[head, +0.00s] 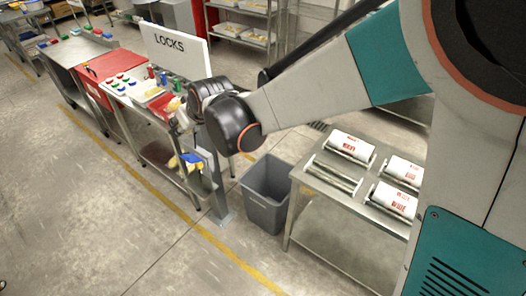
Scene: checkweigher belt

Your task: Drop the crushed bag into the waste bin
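The grey waste bin (266,193) stands open on the floor in the middle of the head view, and its visible inside looks empty.
A steel table (309,187) with white, red-printed rolls stands right of the bin. The left bench (131,103) carries coloured small parts and a "LOCKS" board (175,50). A grey post (219,190) stands left of the bin. Floor in front is clear.

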